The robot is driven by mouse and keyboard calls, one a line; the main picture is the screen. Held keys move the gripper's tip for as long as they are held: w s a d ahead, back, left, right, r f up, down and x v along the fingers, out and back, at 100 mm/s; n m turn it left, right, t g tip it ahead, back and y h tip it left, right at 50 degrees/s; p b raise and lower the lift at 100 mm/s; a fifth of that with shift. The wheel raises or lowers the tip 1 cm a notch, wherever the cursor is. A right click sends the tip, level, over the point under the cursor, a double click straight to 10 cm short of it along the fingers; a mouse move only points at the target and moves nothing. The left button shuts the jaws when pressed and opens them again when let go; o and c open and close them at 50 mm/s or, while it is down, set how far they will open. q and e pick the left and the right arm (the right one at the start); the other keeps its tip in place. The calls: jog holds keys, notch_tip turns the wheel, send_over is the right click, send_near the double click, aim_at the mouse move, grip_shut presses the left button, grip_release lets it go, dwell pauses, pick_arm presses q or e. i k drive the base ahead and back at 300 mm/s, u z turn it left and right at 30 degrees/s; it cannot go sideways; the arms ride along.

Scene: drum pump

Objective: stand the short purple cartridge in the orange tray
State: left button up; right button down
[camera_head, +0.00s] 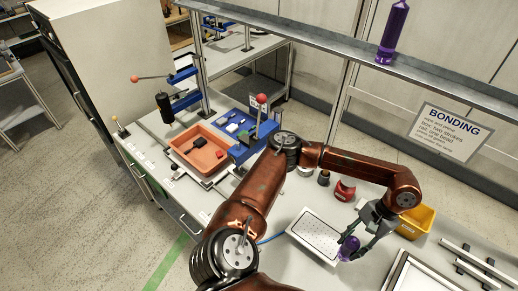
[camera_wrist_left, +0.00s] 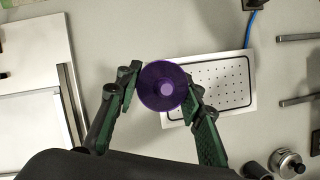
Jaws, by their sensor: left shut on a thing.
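My left gripper (camera_head: 352,240) is shut on a purple cartridge (camera_head: 349,248), above the bench near the white perforated plate. In the left wrist view, the cartridge (camera_wrist_left: 163,86) shows end-on as a round purple disc between the two green fingers, partly over the plate's left end. Its full length is hidden. The orange tray (camera_head: 186,140) is at the left part of the bench, well away from the gripper. It holds a dark piece and a small red block. A taller purple cartridge (camera_head: 393,32) stands upright on the shelf. My right gripper is out of view.
The perforated plate (camera_head: 318,236) lies on the bench. A yellow bin (camera_head: 416,221) is right of the gripper. A blue fixture (camera_head: 240,150) with a red-knobbed lever stands beside the orange tray. A red part (camera_head: 344,191) sits mid-bench. The metal shelf (camera_head: 300,37) runs behind.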

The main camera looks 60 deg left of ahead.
aim_at(207, 165)
jog(key=z, duration=1.45)
jog(key=k, duration=2.35)
jog(key=u, duration=1.65)
jog(key=i, duration=1)
jog(key=z, duration=0.05)
